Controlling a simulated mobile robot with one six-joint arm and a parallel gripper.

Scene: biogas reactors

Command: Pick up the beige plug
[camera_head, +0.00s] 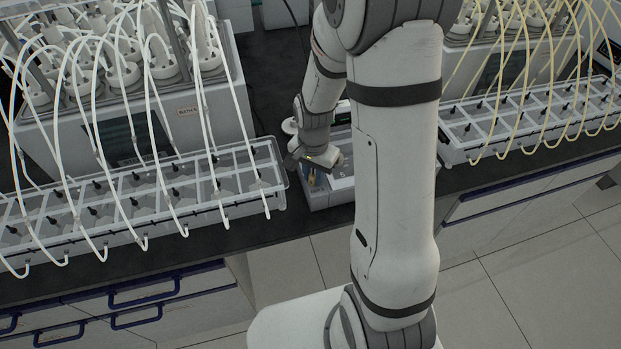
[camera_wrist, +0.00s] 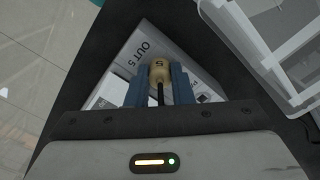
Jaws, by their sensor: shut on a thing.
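The beige plug (camera_wrist: 160,70) is at the centre of the wrist view, with a dark mark like a 5 on its end and a dark stem below it. The two blue fingers of my gripper (camera_wrist: 159,86) press on it from both sides, so my gripper is shut on it. Behind it is a grey-white box with an "OUT 5" label (camera_wrist: 146,50). I cannot tell whether the plug is clear of the box.
A bath unit with white tubes (camera_head: 130,130) and a clear compartment tray (camera_head: 278,150) stand close on the left. Another clear tray with yellowish tubes (camera_head: 455,150) is on the right. The dark bench's front edge is near, with blue-handled drawers (camera_head: 145,290) below.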

